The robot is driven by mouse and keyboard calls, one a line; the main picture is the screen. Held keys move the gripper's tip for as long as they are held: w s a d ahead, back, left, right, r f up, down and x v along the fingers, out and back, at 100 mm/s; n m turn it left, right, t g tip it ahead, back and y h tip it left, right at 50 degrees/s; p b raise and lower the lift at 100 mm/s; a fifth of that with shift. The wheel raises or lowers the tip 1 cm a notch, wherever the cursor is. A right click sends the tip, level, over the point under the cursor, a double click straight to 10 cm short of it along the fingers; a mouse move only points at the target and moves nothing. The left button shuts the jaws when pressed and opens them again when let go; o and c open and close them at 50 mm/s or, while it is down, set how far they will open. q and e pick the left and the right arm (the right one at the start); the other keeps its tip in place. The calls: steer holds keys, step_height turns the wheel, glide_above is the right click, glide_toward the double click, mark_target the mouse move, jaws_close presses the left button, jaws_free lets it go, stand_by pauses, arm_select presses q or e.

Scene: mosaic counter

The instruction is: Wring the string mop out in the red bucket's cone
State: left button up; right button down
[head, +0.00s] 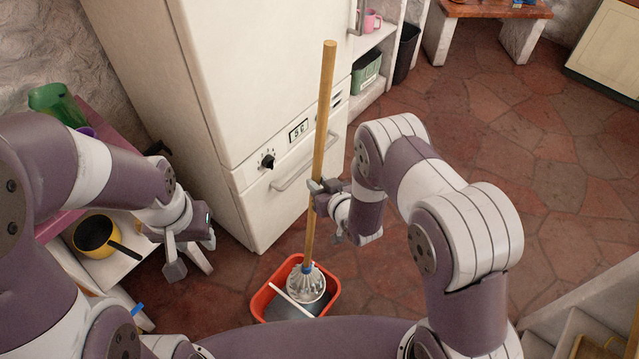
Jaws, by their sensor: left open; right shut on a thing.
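The string mop has a long wooden handle (325,110) that stands nearly upright, leaning slightly. Its white string head (307,284) is down at the red bucket (262,303), over or in the cone; I cannot tell how deep it sits. The cone is mostly hidden by the mop head. My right gripper (318,192) is shut on the mop handle, around its middle. My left gripper (192,262) is open and empty, to the left of the bucket and above the floor.
A white fridge (230,120) stands behind the bucket and mop. Shelves with a green bin (367,75) stand behind.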

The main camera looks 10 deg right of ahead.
mark_target(317, 169)
stand_by(0.3)
step_height(317, 169, down, 10)
steer(key=b, duration=0.9)
steer(key=shift+f, duration=0.15)
stand_by(1.6)
steer(key=shift+s+f, duration=0.4)
stand_by(1.0)
steer(key=shift+r, duration=0.1)
steer(key=r+p, duration=0.4)
steer(key=r, duration=0.1)
steer(key=r+p, duration=0.4)
steer(key=r, duration=0.2)
steer(key=r+p, duration=0.5)
steer(key=shift+w+r, duration=0.35)
steer(key=shift+w, duration=0.05)
